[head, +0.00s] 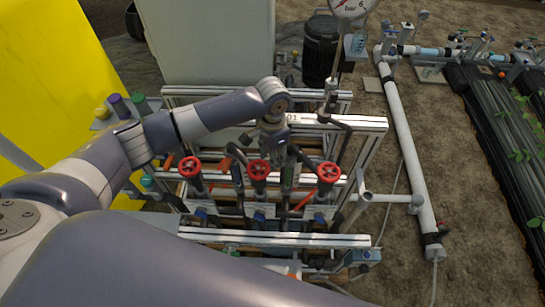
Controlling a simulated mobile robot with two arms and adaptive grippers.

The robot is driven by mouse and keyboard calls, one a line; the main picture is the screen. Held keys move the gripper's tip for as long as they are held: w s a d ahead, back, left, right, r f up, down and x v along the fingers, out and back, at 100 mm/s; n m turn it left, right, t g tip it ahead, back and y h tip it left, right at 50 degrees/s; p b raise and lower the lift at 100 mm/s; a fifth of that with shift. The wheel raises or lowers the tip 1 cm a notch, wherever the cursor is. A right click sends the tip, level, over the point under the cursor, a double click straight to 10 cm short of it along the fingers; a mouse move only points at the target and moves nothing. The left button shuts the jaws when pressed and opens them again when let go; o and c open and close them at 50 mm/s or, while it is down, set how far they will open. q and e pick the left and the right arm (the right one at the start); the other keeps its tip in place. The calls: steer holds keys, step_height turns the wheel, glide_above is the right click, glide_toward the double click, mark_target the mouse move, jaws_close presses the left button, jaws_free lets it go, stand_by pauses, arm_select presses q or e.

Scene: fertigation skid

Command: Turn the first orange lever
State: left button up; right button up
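Small orange parts that look like levers show among the pipes of the skid: one at the left (168,161), one left of the middle red handwheel (227,162) and one near the right red handwheel (305,199). They are small and partly hidden, and I cannot tell which is the first. My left arm reaches in from the left over the skid. Its gripper (272,143) points down behind the middle red handwheel. Its fingers are too small and covered to show whether they are open or touch a lever. My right gripper is not in view.
Three red handwheels (258,169) stand in a row among dark pipes. Aluminium rails (340,121) frame the skid. A pressure gauge (352,7) stands at the back, beside a black motor (320,47). A white pipe (408,150) runs along the ground at right. A grey cabinet (217,40) stands behind.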

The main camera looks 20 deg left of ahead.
arm_select(q)
steer(key=shift+f, duration=1)
steer(key=shift+c, duration=0.3)
jaws_close()
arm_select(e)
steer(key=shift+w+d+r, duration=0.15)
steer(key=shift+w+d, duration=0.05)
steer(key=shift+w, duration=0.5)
